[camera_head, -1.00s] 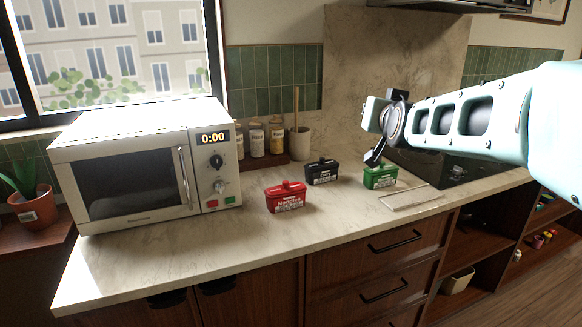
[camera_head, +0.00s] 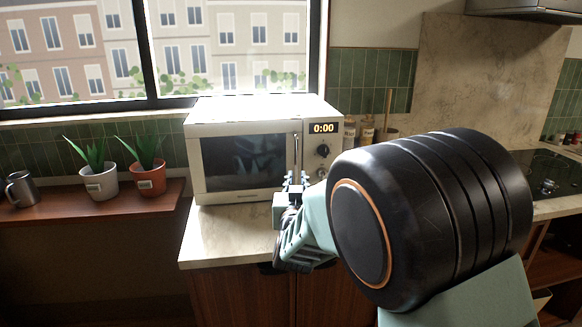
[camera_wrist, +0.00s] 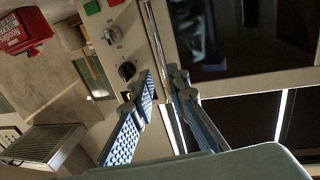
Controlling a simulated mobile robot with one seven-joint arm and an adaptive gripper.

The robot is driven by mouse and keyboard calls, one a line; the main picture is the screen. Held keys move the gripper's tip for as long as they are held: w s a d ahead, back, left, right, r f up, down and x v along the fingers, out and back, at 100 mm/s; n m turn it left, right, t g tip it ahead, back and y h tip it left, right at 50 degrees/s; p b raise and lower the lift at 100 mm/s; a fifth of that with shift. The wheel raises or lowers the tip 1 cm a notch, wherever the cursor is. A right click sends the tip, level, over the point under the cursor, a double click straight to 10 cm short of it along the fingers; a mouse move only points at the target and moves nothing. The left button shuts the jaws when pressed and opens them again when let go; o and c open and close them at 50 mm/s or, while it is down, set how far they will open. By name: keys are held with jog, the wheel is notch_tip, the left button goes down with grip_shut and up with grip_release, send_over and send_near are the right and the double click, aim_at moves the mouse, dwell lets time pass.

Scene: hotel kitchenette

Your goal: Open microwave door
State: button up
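The white microwave (camera_head: 250,118) stands on the counter with its door (camera_head: 243,166) closed and its display reading 0:00. Its vertical bar handle (camera_head: 296,150) is on the door's right side, beside the control panel. My gripper (camera_head: 297,178) is in front of the handle's lower part, partly hidden by my own arm. In the wrist view, the handle (camera_wrist: 157,35) passes between the two textured fingers of my gripper (camera_wrist: 163,75). The fingers are apart, one on each side of the handle, and no firm contact shows. The dark door window (camera_wrist: 245,35) is to the right.
A red container (camera_wrist: 22,32) is on the counter. Potted plants (camera_head: 146,178) and a metal mug (camera_head: 21,188) stand on the wooden shelf left of the microwave. Floor below that shelf looks clear.

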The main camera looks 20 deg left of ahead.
aim_at(296, 164)
jog(key=p+x, duration=0.1)
jog(key=x, duration=0.9)
jog(key=shift+w+a+f, duration=0.2)
jog(key=shift+w+a, duration=0.05)
jog(key=shift+w, duration=0.05)
grip_shut()
jog(key=shift+s, duration=0.1)
